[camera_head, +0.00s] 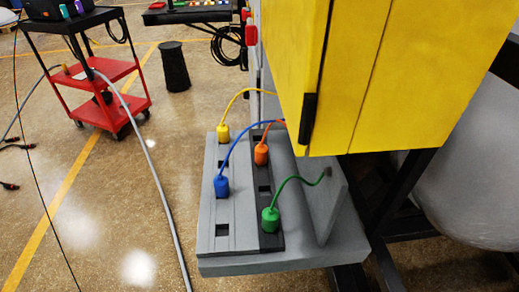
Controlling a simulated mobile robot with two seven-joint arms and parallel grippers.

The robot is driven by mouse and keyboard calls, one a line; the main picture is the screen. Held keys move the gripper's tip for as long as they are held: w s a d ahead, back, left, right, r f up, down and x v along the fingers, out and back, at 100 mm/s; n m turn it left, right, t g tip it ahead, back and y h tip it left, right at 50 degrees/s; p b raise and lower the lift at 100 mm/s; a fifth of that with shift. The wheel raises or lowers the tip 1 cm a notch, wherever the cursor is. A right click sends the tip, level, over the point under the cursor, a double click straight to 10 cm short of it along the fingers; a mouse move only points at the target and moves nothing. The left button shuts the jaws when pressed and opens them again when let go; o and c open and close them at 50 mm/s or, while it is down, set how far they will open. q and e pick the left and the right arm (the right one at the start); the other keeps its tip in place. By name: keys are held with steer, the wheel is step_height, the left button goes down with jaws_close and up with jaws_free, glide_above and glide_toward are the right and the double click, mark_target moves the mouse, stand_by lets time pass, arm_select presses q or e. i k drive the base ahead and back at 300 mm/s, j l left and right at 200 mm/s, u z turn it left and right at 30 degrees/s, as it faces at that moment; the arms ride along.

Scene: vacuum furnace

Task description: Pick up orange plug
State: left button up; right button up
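The orange plug (261,154) stands upright in the dark strip (266,180) of a grey socket panel (221,208). A green plug (270,219) sits nearer on the dark strip. The blue cable arcs past just above the orange plug. Neither of my grippers shows in the head view.
The yellow cabinet (390,75) with a black handle (309,118) overhangs the panel's right side. A grey cable (150,160) lies on the floor to the left. A red cart (105,72) and a black bin (174,68) stand further back. Floor left of the panel is mostly open.

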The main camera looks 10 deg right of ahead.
mark_target(261, 150)
steer(key=z, duration=0.5)
steer(key=j+z, duration=0.25)
steer(key=j, duration=0.25)
steer(key=j+z, duration=0.25)
steer(key=j, duration=0.3)
steer(key=j+z, duration=0.3)
steer(key=j, duration=0.2)
steer(key=k+j+z, duration=0.25)
steer(key=j, duration=0.65)
steer(key=k+j, duration=0.15)
steer(key=j, duration=0.25)
